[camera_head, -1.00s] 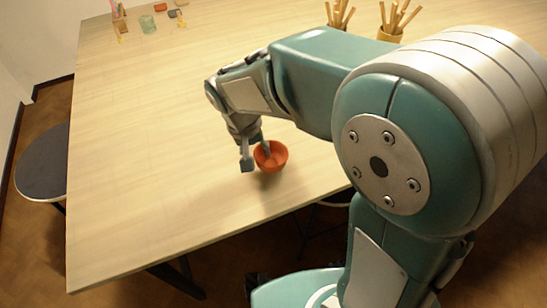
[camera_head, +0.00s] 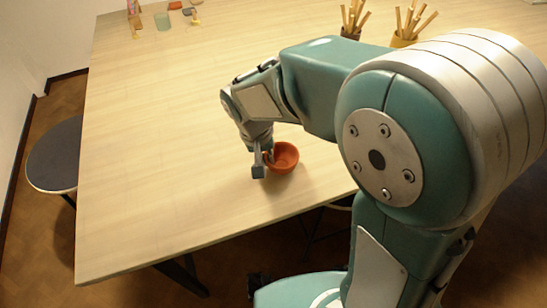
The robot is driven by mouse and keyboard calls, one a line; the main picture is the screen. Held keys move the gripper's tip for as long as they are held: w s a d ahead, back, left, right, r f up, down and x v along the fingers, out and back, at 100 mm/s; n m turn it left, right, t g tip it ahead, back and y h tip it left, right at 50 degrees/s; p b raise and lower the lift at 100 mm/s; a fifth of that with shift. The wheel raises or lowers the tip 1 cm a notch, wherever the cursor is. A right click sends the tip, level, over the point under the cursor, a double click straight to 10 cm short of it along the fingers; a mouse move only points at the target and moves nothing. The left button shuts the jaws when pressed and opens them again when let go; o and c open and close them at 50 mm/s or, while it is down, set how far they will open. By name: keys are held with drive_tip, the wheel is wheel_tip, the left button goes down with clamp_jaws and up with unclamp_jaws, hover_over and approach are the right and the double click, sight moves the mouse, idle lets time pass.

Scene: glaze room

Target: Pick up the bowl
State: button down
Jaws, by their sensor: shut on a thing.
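The orange-red bowl (camera_head: 284,158) is upright near the front edge of the wooden table. My gripper (camera_head: 265,161) points down at the bowl's left side and is shut on its rim. One finger is outside the wall, on the left; the other is at the inside of the bowl and is mostly hidden. I cannot tell for certain whether the bowl's base touches the table.
The wooden table (camera_head: 160,140) has wide clear room left of and behind the bowl. Two holders of wooden sticks (camera_head: 402,38) (camera_head: 350,30) stand at the back right. A greenish glass (camera_head: 162,21) and small items stand at the far left. A dark round stool (camera_head: 55,155) is left of the table.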

drive_tip(key=shift+a+r, duration=0.1)
drive_tip(key=shift+r, duration=0.6)
drive_tip(key=s+a+r, duration=0.2)
drive_tip(key=s+r, duration=0.9)
drive_tip(key=s, duration=0.2)
drive_tip(key=shift+s+a+r, duration=0.2)
drive_tip(key=shift+s+r, duration=0.1)
drive_tip(key=shift+s, duration=0.1)
